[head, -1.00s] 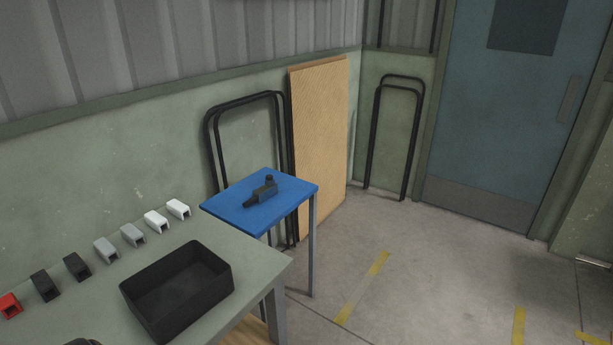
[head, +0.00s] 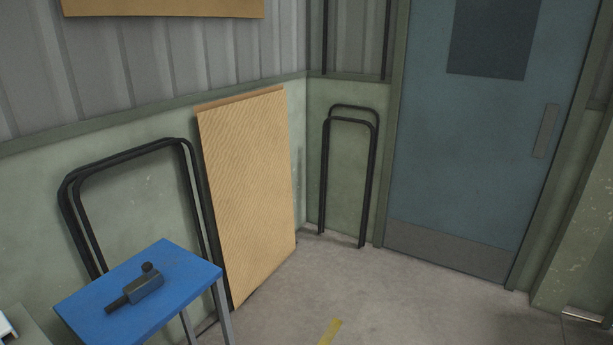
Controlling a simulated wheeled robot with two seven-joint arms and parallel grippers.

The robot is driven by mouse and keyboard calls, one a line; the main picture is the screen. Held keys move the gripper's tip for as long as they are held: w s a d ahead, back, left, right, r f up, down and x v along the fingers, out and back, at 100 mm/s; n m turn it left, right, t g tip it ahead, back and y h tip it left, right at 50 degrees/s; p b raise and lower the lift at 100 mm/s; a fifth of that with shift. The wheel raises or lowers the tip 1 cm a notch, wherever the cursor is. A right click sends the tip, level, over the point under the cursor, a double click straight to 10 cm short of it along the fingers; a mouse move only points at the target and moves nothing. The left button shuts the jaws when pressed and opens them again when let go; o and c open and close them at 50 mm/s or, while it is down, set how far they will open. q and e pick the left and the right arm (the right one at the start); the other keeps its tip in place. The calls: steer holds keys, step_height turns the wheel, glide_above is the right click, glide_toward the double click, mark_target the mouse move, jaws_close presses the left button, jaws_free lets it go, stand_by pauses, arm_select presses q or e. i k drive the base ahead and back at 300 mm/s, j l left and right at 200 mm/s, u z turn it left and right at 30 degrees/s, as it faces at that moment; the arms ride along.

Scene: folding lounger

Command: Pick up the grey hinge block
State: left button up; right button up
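No grey hinge block can be made out in the head view now. Only a corner of the green-grey workbench (head: 28,328) shows at the lower left edge, with part of a white block (head: 6,326) on it. A dark grey tool-like object with a round knob (head: 143,287) lies on the small blue table (head: 180,262); I cannot tell exactly what it is. Neither of my grippers is in view.
Black tube frames (head: 130,150) and a tan ribbed panel (head: 248,190) lean on the wall. Another black frame (head: 350,112) stands near the closed blue door (head: 470,170). The floor (head: 400,300) at the lower right is clear.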

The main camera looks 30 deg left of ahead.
mark_target(151, 281)
steer(key=i+u, duration=0.35)
steer(key=i, duration=0.15)
steer(key=i+l+u, duration=0.1)
steer(key=i+u, duration=0.3)
steer(key=i, duration=0.15)
steer(key=i+l+u, duration=0.35)
steer(key=i+j, duration=0.1)
steer(key=i, duration=0.05)
